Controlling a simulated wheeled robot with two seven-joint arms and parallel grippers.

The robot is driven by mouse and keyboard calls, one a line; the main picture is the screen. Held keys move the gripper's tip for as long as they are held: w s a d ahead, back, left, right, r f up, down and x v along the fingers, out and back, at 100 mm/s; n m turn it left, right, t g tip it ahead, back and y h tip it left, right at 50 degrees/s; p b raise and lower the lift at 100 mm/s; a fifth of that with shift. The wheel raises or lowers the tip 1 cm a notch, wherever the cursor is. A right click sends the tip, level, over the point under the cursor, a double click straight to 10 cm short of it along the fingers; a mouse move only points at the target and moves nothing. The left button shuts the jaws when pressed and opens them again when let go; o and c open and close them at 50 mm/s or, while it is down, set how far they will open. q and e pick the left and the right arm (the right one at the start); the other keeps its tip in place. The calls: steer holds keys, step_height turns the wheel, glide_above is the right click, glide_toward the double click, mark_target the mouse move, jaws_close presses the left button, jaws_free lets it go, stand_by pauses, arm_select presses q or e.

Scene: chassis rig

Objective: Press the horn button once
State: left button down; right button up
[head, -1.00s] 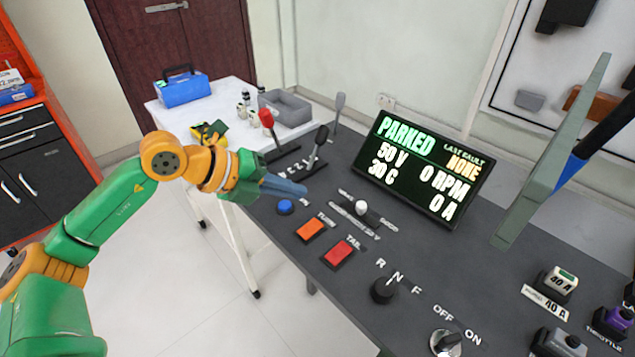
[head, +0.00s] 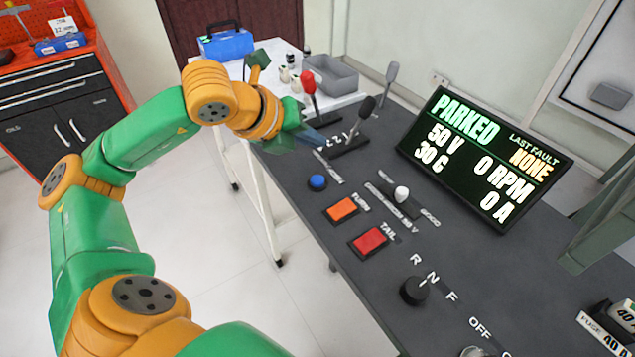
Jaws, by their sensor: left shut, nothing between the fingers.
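A round blue button (head: 317,182) sits on the dark console, left of the orange and red switches. The label by it is too small to read; I take it as the horn button. My left gripper (head: 318,138) is shut and empty. Its blurred fingers are beyond the blue button in the picture, near the base of the levers, and apart from the button. The display (head: 484,160) reads PARKED, last fault NONE.
Red-knobbed (head: 309,86) and black-knobbed (head: 366,106) levers stand close to my left gripper. A grey-green slab (head: 603,225) fills the right edge.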

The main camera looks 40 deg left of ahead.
mark_target(314, 183)
arm_select(q)
step_height(314, 183, down, 7)
steer(key=b, duration=0.5)
steer(key=shift+b, duration=0.4)
stand_by(1.3)
steer(key=shift+f+b, duration=0.4)
steer(key=shift+f+b, duration=0.4)
steer(key=shift+b, duration=0.1)
stand_by(0.4)
steer(key=shift+r, duration=0.1)
steer(key=shift+r+p, duration=0.75)
steer(key=shift+p, duration=0.05)
